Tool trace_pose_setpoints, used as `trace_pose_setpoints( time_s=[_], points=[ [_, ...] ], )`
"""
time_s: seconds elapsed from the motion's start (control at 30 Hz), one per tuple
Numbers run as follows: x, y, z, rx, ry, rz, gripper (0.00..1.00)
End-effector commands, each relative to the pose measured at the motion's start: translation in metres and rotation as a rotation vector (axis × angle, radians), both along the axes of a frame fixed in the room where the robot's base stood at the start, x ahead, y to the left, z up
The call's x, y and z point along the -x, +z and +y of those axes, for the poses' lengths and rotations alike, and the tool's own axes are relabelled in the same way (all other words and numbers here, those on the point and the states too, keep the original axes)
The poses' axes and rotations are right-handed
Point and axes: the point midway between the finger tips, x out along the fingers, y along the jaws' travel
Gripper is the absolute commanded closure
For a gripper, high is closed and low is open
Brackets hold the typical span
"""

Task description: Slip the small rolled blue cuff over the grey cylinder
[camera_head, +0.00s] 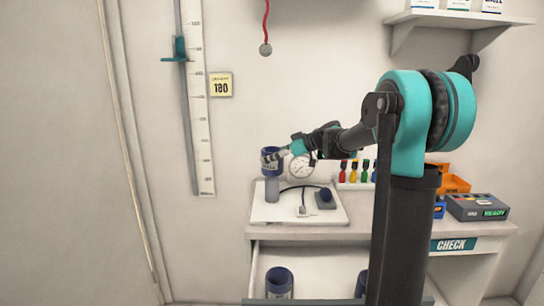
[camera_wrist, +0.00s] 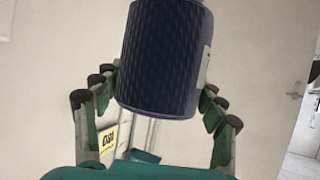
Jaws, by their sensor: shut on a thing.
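The rolled blue cuff (camera_head: 271,164) is held upright at the grey cylinder (camera_head: 272,191), which stands on a white board on the desk. The cuff's lower edge meets or overlaps the cylinder's top; I cannot tell whether it is around it or just above. My gripper (camera_head: 277,155) is shut on the cuff from the right. In the wrist view the dark blue cuff (camera_wrist: 165,58) sits between the fingers of my gripper (camera_wrist: 160,84). The cylinder's top is hidden.
The white board (camera_head: 326,217) also bears a dark bulb with a tube and a gauge. Below, an open drawer (camera_head: 318,268) holds two larger blue rolls (camera_head: 279,283) (camera_head: 361,284). Coloured bottles (camera_head: 354,172) and a grey box (camera_head: 478,207) stand to the right.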

Motion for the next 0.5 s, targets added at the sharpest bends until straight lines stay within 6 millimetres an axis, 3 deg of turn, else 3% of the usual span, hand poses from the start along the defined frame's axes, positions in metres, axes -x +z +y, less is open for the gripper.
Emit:
trace_pose_setpoints(
  time_s=[0.5],
  points=[
    [0.0, -0.012, 0.0, 0.0, 0.0, 0.0, 0.64]
  ],
)
